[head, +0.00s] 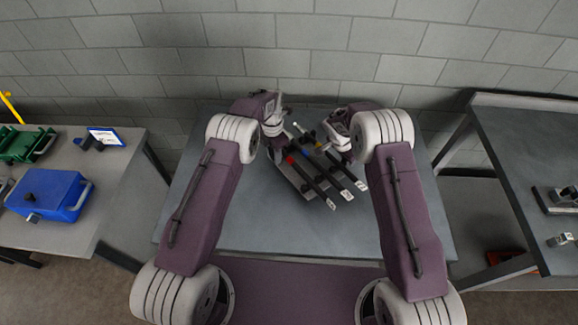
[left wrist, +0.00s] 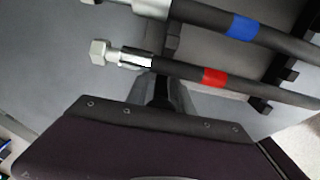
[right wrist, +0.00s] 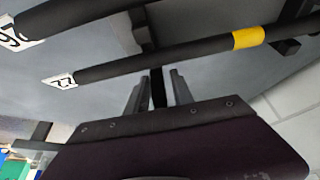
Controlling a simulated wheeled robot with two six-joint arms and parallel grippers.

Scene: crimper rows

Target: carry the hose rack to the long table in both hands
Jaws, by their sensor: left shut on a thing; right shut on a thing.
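The hose rack (head: 291,177) is a grey base with dark bars, carrying several black hoses with red, blue and yellow bands and white end tags. It is in front of me, over the middle table; I cannot tell if it touches the top. My left gripper (head: 276,122) is shut on the rack's left side. My right gripper (head: 340,142) is shut on its right side. The left wrist view shows the rack's dark bar (left wrist: 278,72) and metal hose fittings. The right wrist view shows another rack bar (right wrist: 143,27). The gripped spots are partly hidden.
The middle table (head: 240,225) is otherwise bare. A left table (head: 105,180) bears a blue toolbox (head: 62,197), a green bin (head: 22,145) and a small sign. A right table (head: 510,135) bears metal parts (head: 562,198). Gaps separate the tables; a block wall stands behind.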

